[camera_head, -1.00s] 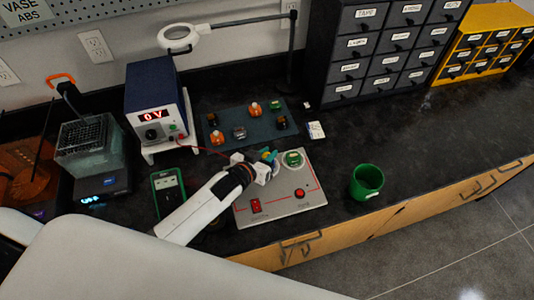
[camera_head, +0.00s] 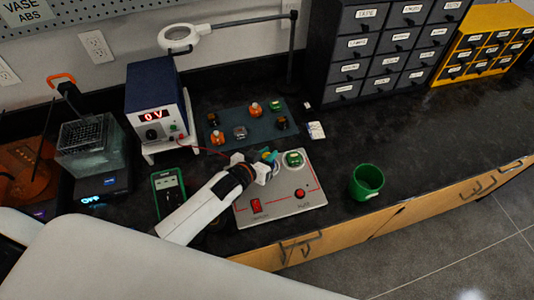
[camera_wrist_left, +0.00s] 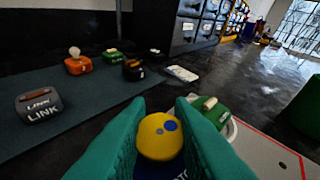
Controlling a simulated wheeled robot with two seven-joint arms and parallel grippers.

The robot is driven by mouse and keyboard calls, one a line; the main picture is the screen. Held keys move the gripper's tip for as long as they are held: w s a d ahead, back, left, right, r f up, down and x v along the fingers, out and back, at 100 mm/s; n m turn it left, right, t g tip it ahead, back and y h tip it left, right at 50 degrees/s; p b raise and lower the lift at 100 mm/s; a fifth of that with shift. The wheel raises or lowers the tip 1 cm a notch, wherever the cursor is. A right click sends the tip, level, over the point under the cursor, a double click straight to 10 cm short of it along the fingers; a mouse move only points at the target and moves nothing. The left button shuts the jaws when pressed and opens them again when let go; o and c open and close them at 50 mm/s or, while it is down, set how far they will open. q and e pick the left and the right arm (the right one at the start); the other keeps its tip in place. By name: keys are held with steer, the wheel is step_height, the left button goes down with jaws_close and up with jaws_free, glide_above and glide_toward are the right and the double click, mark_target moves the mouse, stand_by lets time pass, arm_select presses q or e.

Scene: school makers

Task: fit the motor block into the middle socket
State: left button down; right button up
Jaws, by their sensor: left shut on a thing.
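My left gripper (camera_head: 270,157) is over the upper part of the grey panel (camera_head: 282,205). In the left wrist view, its teal fingers (camera_wrist_left: 160,135) are shut on the motor block (camera_wrist_left: 158,137), which is blue with a yellow dome and partly readable lettering. The fingers hide the block's sides, and I cannot tell whether its base touches the panel. A green block (camera_head: 294,158) sits in a round white socket just right of the gripper; it also shows in the left wrist view (camera_wrist_left: 211,114). The middle socket is hidden under my gripper. My right gripper is not in view.
A dark mat (camera_head: 262,131) behind the panel holds several blocks, including a grey LINK block (camera_wrist_left: 40,112). A power supply (camera_head: 157,100) and multimeter (camera_head: 168,190) stand left. A green cup (camera_head: 366,182) stands right, with clear counter beyond it.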

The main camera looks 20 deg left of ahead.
arm_select(q)
steer(key=shift+f+b, duration=0.35)
steer(key=shift+f, duration=0.3)
steer(key=c, duration=1.5)
jaws_free()
steer(key=shift+p+v, duration=0.8)
steer(key=shift+v, duration=0.05)
steer(key=p+v, duration=0.2)
steer(key=v, duration=0.1)
steer(key=shift+s+r+p, duration=0.1)
steer(key=shift+r+p, duration=0.1)
steer(key=shift+p, duration=0.1)
steer(key=shift+p+v, duration=1.95)
steer(key=shift+v, duration=1.05)
steer(key=shift+f, duration=0.1)
